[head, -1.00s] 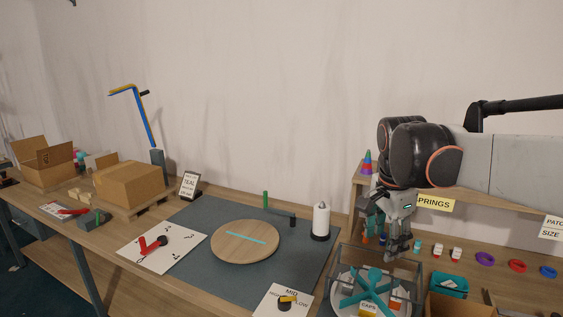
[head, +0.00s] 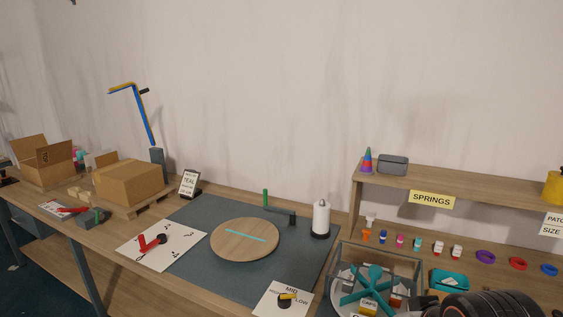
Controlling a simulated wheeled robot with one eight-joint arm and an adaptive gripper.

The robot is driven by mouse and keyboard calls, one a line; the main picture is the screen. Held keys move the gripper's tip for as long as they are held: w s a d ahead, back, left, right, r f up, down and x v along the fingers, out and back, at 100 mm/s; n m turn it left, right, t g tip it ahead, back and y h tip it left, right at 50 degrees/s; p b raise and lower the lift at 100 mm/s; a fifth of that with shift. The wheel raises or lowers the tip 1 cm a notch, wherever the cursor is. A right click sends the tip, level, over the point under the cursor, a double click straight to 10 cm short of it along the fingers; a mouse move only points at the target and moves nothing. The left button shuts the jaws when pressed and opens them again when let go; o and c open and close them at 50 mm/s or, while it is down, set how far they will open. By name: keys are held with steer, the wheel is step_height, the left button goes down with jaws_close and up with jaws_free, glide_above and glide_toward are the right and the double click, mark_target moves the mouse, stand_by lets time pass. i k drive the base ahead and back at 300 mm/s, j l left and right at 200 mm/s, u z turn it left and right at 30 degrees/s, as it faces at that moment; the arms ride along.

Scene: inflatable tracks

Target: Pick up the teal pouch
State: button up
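A teal item that looks like the pouch (head: 449,279) lies on the right part of the bench, just right of the clear-walled bin.
A clear-walled bin (head: 418,263) with a teal cross-shaped spinner (head: 372,287) stands left of the pouch. Several small bottles and coloured rings (head: 485,257) line up behind it, under a shelf (head: 470,184). A round wooden disc (head: 245,250) lies on the grey mat.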

mark_target(437, 276)
steer(key=z, duration=0.9)
steer(key=i+l+u, duration=0.65)
steer(key=l+u, duration=0.2)
steer(key=l, duration=0.1)
